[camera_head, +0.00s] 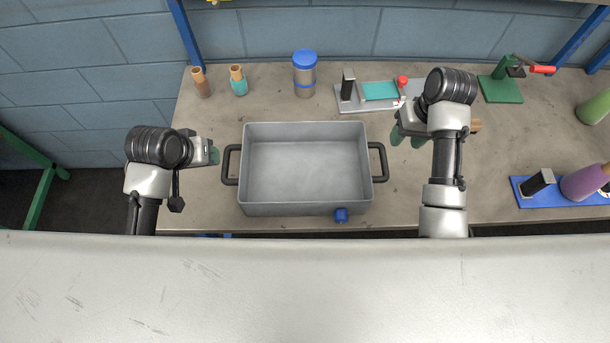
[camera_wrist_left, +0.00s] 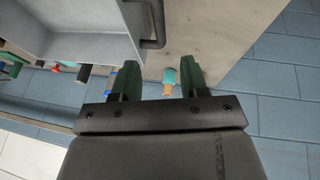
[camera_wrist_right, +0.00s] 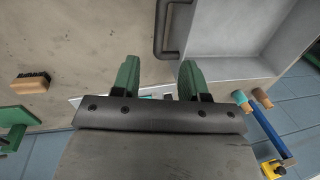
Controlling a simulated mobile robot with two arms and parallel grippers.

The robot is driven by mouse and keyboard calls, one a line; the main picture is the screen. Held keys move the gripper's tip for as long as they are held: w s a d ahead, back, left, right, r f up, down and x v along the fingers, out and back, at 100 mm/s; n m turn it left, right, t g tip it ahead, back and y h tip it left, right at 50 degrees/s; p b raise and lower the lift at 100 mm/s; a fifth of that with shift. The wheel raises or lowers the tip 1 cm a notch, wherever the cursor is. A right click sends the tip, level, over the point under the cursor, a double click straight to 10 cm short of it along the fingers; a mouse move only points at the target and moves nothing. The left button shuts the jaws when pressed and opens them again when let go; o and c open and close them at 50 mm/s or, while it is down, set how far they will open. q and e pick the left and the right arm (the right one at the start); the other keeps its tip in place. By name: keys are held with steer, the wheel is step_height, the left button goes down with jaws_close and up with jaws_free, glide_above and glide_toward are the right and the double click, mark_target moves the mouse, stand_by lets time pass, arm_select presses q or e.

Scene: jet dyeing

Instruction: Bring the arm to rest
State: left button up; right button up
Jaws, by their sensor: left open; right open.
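My left gripper (camera_head: 214,155) is just left of the grey tray's left handle, apart from it. In the left wrist view its two green fingers (camera_wrist_left: 158,80) stand apart with nothing between them. My right gripper (camera_head: 408,137) is over the table to the right of the grey tray. In the right wrist view its green fingers (camera_wrist_right: 160,78) are spread and empty. The grey tray (camera_head: 305,209) is empty and has a black handle at each end. Part of the tray shows in both wrist views.
A blue-lidded jar (camera_head: 304,75) and two spools (camera_head: 238,80) stand at the back. A grey board with a teal patch (camera_head: 379,91), a green stand (camera_head: 500,87) and a blue base (camera_head: 560,200) lie right. A small blue block (camera_head: 341,215) touches the tray's front. A brush (camera_wrist_right: 30,81) lies near my right gripper.

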arm_select(q)
steer(key=shift+s, duration=0.1)
arm_select(e)
steer(key=shift+s+f, duration=0.1)
